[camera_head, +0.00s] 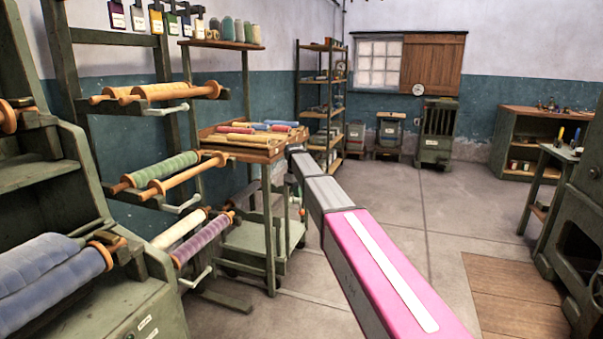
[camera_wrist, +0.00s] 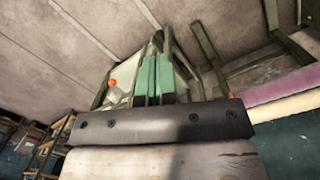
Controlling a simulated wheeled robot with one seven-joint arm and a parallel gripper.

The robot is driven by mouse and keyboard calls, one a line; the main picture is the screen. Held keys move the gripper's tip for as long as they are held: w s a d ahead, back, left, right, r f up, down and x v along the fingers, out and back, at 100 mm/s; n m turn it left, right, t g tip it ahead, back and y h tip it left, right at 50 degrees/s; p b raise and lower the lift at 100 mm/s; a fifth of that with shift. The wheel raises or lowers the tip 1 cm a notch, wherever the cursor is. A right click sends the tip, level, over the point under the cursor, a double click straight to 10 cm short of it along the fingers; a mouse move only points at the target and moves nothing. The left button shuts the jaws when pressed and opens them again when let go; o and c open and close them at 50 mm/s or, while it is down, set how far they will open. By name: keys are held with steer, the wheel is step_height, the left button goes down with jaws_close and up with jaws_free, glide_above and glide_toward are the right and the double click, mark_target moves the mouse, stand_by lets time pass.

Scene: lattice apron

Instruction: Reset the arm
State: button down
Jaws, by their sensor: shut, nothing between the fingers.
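My arm stretches out from the bottom right of the head view, with a pink link and grey links beyond it. Its far dark end lies beside a shelf trolley (camera_head: 262,238) that has a tray of rods and rolls on top. In the wrist view my gripper (camera_wrist: 157,78) shows as two green-padded fingers close together beyond a dark bar with screws. It is shut and holds nothing. In the head view the fingers are too small to make out.
At left stands a rack with thread rollers, including a green one (camera_head: 165,170) and a purple one (camera_head: 203,240), near the arm. A tall shelf (camera_head: 320,100) stands behind. A workbench (camera_head: 545,125) is at the back right. The concrete floor (camera_head: 440,215) right of the arm is clear.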

steer(key=s+d+f+m, duration=0.3)
steer(key=s+d+f, duration=0.3)
steer(key=s, duration=0.5)
steer(key=s+d+f+m, duration=0.2)
steer(key=s+d+f, duration=0.5)
steer(key=s, duration=0.5)
steer(key=s+d+f+m+y, duration=0.1)
steer(key=s+d+f+m, duration=0.2)
steer(key=s+d+f, duration=0.4)
steer(key=s+f, duration=0.3)
steer(key=s, duration=0.1)
steer(key=shift+s+d+f+m+t, duration=0.15)
steer(key=shift+d+m+t, duration=0.05)
steer(key=shift+m+t, duration=0.1)
